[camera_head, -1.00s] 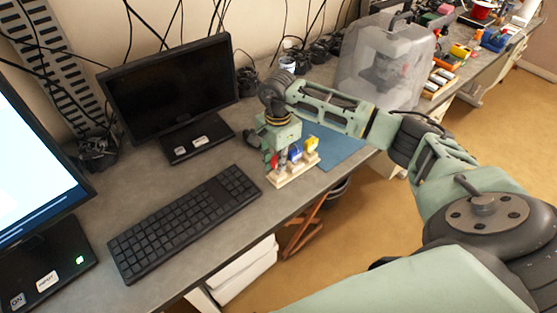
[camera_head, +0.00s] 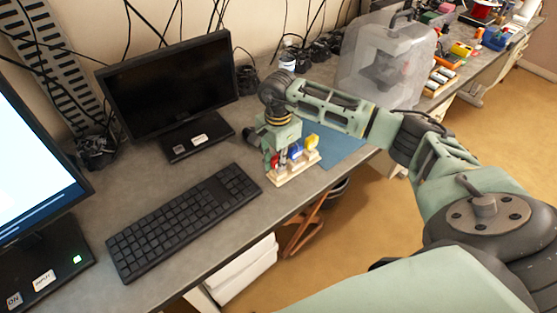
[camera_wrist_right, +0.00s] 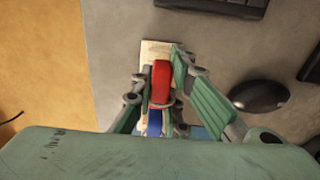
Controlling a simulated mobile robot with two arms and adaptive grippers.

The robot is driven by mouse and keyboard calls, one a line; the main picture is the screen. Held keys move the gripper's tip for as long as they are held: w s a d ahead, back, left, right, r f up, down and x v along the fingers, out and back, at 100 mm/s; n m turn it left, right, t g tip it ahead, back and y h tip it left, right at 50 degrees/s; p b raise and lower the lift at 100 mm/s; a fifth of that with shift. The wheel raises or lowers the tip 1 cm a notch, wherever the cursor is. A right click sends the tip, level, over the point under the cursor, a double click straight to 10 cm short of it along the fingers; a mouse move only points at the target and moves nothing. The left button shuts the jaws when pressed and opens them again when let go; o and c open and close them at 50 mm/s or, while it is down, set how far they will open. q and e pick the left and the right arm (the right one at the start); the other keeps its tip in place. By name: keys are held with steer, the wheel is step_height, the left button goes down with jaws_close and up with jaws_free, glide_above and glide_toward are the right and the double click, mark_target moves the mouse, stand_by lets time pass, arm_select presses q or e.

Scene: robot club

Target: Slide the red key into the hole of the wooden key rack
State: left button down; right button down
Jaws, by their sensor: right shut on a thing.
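The wooden key rack (camera_head: 293,173) is a pale block on the desk near its front edge. A blue key (camera_head: 296,153) and a yellow key (camera_head: 312,141) stand in it. My right gripper (camera_head: 277,160) points down at the left end of the rack. It is shut on the red key (camera_wrist_right: 160,83), whose head shows between the fingers in the right wrist view. The rack (camera_wrist_right: 155,48) lies beneath it there, and the blue key (camera_wrist_right: 154,122) is close behind the red one. The red key's lower end and the hole are hidden. My left gripper is not in view.
A black keyboard (camera_head: 183,222) lies left of the rack. A dark mouse (camera_wrist_right: 259,96) is near the gripper. A monitor (camera_head: 170,85) stands behind, a blue mat (camera_head: 341,147) lies to the right, and a clear-covered machine (camera_head: 388,62) stands farther back.

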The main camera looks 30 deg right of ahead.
stand_by(0.3)
steer(key=c, duration=1.7)
jaws_free()
steer(key=shift+o, duration=0.6)
steer(key=o, duration=0.3)
steer(key=shift+r+p, duration=1.75)
steer(key=shift+r, duration=1.7)
